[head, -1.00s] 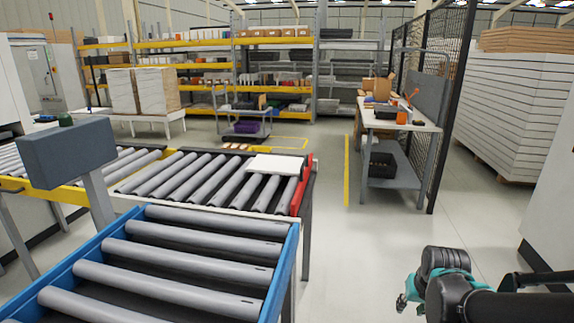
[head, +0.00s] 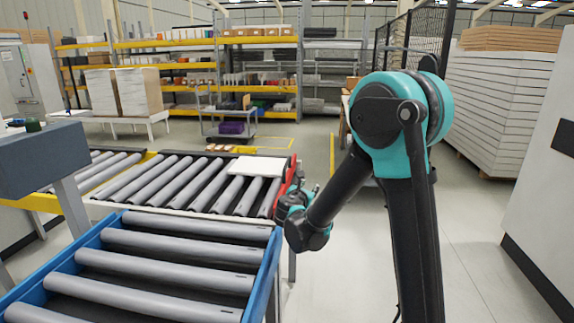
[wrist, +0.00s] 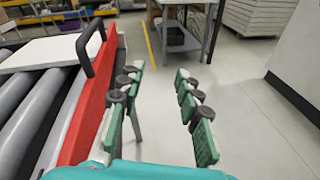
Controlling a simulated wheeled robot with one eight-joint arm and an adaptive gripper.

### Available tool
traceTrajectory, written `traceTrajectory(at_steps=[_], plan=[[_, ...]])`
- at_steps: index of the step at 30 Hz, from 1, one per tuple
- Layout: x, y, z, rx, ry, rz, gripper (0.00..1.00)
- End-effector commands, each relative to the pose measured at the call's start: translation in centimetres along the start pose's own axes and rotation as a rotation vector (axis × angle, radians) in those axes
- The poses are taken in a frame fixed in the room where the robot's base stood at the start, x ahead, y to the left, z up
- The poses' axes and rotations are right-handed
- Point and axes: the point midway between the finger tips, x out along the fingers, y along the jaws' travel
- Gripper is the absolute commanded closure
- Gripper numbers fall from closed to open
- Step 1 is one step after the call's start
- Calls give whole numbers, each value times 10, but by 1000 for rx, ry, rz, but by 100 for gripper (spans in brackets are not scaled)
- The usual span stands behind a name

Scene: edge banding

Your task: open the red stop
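The red stop (head: 292,176) is a red bar across the right end of the roller conveyor in the head view. In the wrist view, the red stop (wrist: 88,110) runs along the left side, upright, with a black handle (wrist: 84,52) on it. My gripper (wrist: 159,76) is open and empty, with its green fingers spread apart. It is just to the right of the red stop and the handle, and nothing is between the fingers. In the head view my arm partly hides the gripper beside the conveyor's right end.
A white panel (head: 256,165) lies on the rollers behind the red stop. A blue-framed roller conveyor (head: 268,262) stands in front. A workbench (wrist: 180,38) is beyond the gripper, and a white cabinet (head: 545,210) is at right. The floor between is clear.

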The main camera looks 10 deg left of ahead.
Motion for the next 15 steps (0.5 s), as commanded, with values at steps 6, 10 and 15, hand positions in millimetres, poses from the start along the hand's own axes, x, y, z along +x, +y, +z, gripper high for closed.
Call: traceTrajectory(at_steps=[6, 10, 15], plan=[[-11, 88, -13, -359, -137, 139, 66], [-14, 105, -16, -433, -170, 162, 66], [1, 109, -14, -447, -177, 163, 66]])
